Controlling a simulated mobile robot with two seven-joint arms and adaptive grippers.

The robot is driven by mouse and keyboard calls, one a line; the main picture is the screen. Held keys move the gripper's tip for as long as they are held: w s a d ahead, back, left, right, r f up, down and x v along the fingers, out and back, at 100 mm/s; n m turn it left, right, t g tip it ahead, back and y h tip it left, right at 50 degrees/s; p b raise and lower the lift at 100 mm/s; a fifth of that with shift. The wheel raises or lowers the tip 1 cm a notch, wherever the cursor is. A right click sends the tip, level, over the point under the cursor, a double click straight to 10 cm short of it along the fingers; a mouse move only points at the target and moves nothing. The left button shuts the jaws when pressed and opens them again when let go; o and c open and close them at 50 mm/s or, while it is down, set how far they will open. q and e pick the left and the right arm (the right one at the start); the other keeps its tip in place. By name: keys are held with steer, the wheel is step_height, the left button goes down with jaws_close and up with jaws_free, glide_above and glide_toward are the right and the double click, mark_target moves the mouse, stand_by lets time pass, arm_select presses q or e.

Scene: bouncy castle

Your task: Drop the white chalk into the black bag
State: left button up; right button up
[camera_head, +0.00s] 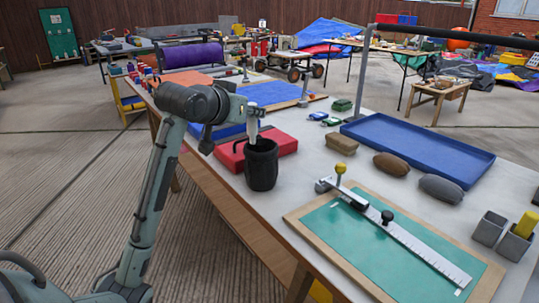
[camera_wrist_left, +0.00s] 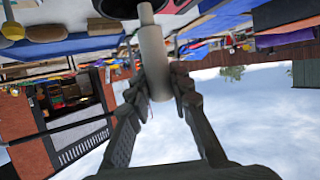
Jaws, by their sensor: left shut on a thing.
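The white chalk (camera_head: 253,130) is a pale upright stick. My left gripper (camera_head: 254,112) is shut on it. In the left wrist view the chalk (camera_wrist_left: 155,58) stands between the two dark fingers (camera_wrist_left: 158,84), its narrower end pointing away from them. The black bag (camera_head: 261,170) is a dark round pouch with a handle, standing on the white table beside the red pad. The chalk's lower end is at the bag's mouth in the head view; I cannot tell whether it is inside the rim. A dark rim, likely the bag (camera_wrist_left: 112,10), shows at the top of the wrist view. My right gripper is out of view.
A red pad (camera_head: 228,158) lies left of the bag. A green cutting board (camera_head: 375,245) with a metal ruler is at front right. A blue tray (camera_head: 425,143), a tan block (camera_head: 341,144) and two rounded pouches (camera_head: 391,165) lie behind. The table is clear just right of the bag.

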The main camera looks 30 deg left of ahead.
mark_target(250, 134)
arm_select(q)
steer(key=shift+w+f, duration=0.1)
steer(key=shift+w, duration=0.25)
steer(key=shift+f, duration=0.15)
step_height(250, 134, down, 4)
steer(key=shift+s+r, duration=0.15)
steer(key=shift+f, duration=0.85)
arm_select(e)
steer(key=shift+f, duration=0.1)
arm_select(q)
steer(key=o, duration=1)
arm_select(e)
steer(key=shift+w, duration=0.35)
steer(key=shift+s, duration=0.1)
